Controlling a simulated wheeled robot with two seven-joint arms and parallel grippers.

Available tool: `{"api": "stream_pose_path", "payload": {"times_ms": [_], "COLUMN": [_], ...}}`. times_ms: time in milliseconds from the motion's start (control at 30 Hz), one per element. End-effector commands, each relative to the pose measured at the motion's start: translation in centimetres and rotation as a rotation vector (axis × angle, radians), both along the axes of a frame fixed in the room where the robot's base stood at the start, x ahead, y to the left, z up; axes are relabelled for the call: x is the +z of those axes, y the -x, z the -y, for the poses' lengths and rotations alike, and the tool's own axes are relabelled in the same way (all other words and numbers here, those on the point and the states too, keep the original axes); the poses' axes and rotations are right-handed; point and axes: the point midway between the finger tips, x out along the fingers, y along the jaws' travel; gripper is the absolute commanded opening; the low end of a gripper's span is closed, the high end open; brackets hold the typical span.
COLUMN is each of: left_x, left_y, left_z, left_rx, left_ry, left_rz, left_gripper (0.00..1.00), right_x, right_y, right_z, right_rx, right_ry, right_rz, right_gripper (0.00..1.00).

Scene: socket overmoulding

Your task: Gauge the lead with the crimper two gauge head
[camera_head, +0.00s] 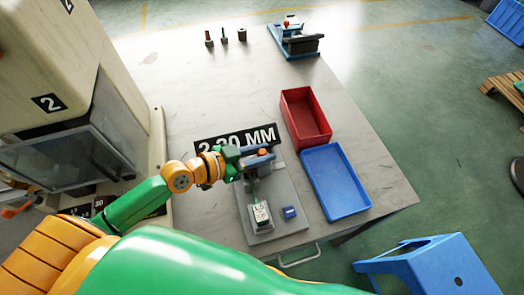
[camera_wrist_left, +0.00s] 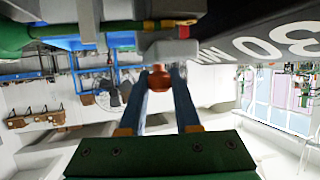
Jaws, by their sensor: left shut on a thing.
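The gauge head stands on the grey plate (camera_head: 290,190) beside a black sign (camera_head: 213,142) reading about 2.30 MM. Its orange-red knob (camera_head: 263,152) also shows in the left wrist view (camera_wrist_left: 160,78). My left gripper (camera_head: 246,162) is at the gauge head. In the left wrist view its two fingers (camera_wrist_left: 160,88) are shut on the knob from both sides. A green lead with a gold-coloured end (camera_wrist_left: 168,23) lies across the top of the wrist view, by a grey block. In the head view a green strand runs to a block marked L5 (camera_head: 261,216). My right gripper is not in view.
A small blue block (camera_head: 290,212) sits on the plate. A red tray (camera_head: 291,123) and a blue tray (camera_head: 346,208) stand to the right. A second blue-based fixture (camera_head: 298,46) and several small pieces stand at the back. A machine (camera_head: 80,130) bounds the left. The table's middle back is clear.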

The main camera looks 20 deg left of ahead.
Motion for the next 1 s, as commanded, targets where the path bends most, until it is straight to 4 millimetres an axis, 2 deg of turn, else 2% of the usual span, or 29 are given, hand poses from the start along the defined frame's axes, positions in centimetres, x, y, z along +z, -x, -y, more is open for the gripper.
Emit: {"api": "stream_pose_path", "payload": {"times_ms": [167,467,767,800,867,900,1000], "left_x": [0.1,0.2,0.1,0.1,0.1,0.1,0.1], "left_y": [-0.2,-2.5,-2.6,-2.6,-2.6,-2.6,-2.6], "left_z": [0.2,3.7,3.9,3.9,3.9,3.9,3.9], "left_rx": [0.001,0.000,-0.001,-0.001,-0.001,-0.001,-0.001], "left_ry": [0.000,0.001,0.003,0.003,0.002,0.002,0.002], "left_rz": [0.001,0.002,0.003,0.003,0.002,0.002,0.001], "left_gripper": [0.00,0.00,0.00,0.42,0.58,0.61,0.61], "right_x": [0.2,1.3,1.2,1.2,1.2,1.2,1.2], "right_y": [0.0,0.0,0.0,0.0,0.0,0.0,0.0], "right_z": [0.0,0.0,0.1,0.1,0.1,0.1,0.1], "right_rx": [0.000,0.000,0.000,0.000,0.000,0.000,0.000], "right_ry": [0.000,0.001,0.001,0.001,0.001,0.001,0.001], "right_rz": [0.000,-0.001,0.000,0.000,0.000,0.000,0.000], "right_gripper": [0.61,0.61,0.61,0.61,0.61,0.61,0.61]}}
